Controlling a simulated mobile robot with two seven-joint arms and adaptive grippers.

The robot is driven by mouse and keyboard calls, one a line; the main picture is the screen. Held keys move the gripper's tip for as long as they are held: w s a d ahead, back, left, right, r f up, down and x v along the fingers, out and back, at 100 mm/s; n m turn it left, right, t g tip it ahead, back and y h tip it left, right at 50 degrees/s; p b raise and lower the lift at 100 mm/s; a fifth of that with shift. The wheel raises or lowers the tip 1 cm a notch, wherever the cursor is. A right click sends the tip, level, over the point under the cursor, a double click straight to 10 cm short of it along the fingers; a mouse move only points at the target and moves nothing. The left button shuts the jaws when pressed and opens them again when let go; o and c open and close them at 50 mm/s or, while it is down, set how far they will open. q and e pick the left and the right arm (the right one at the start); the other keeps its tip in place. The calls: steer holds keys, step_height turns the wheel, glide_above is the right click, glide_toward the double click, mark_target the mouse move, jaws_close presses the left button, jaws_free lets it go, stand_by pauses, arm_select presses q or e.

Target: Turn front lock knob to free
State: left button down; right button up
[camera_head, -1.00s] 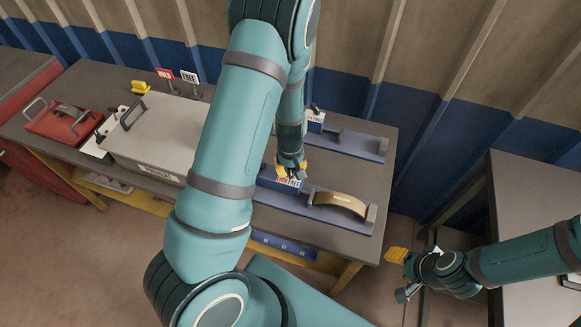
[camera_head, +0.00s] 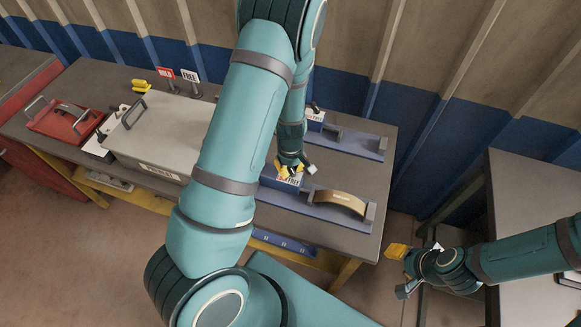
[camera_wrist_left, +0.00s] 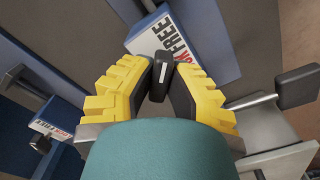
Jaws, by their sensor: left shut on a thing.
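The front fixture (camera_head: 279,204) is a blue block and rail with a tan brake shoe (camera_head: 340,201) lying at its right end. Its front lock knob (camera_wrist_left: 163,76) is black with a white line and stands between my left fingers in the left wrist view. My right gripper (camera_head: 399,271) is open and empty, right of the table.
The rear fixture (camera_head: 360,146) has its own label and black knob (camera_head: 315,105). A grey lidded box (camera_head: 165,120), a red case (camera_head: 58,122) and HOLD and FREE signs (camera_head: 190,76) stand to the left. Another grey table (camera_head: 535,185) is at right.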

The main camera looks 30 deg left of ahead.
mark_target(290, 168)
arm_select(q)
steer(key=c, duration=0.9)
jaws_free()
steer(key=shift+c, duration=0.2)
steer(key=shift+r, duration=0.5)
step_height(290, 168, up, 11)
